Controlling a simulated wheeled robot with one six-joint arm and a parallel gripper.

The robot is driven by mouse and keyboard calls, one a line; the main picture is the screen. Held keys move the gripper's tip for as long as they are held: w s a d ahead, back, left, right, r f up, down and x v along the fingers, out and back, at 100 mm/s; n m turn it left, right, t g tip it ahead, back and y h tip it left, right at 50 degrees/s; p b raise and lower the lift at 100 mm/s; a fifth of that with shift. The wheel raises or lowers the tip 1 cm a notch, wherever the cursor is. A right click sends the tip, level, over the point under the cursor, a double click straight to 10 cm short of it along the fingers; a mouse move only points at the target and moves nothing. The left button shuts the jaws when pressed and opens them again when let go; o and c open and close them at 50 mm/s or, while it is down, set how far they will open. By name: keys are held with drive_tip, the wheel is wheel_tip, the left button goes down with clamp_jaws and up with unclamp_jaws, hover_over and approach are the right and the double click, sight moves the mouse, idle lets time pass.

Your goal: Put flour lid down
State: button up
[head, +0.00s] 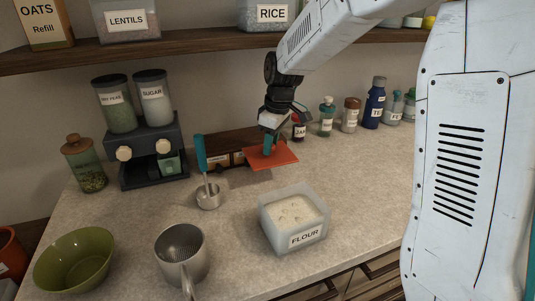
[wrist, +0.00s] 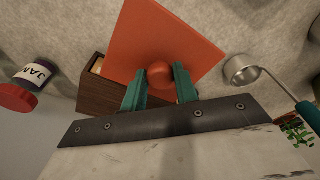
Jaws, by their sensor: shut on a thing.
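The flour lid (head: 271,158) is a flat orange-red square. My gripper (head: 269,143) is shut on its round knob and holds it above the counter, behind the flour container. In the wrist view the lid (wrist: 160,35) hangs beyond the teal fingers of my gripper (wrist: 159,80), which close on either side of the knob. The flour container (head: 294,216) is a pale square tub labelled FLOUR, uncovered, with white flour showing inside. It stands on the counter, in front of the lid and a little right.
A metal scoop (head: 208,195) with a teal handle stands left of the lid. A wooden box (head: 230,146) is behind it; a jam jar (wrist: 38,72) is close by. The counter (head: 365,175) is clear at right.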

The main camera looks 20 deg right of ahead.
drive_tip(key=shift+a, duration=0.6)
drive_tip(key=shift+d+f, duration=0.15)
drive_tip(key=shift+f, duration=1.6)
drive_tip(key=shift+f, duration=0.15)
drive_tip(key=shift+f, duration=0.3)
drive_tip(key=o, duration=1)
drive_tip(key=shift+c, duration=0.2)
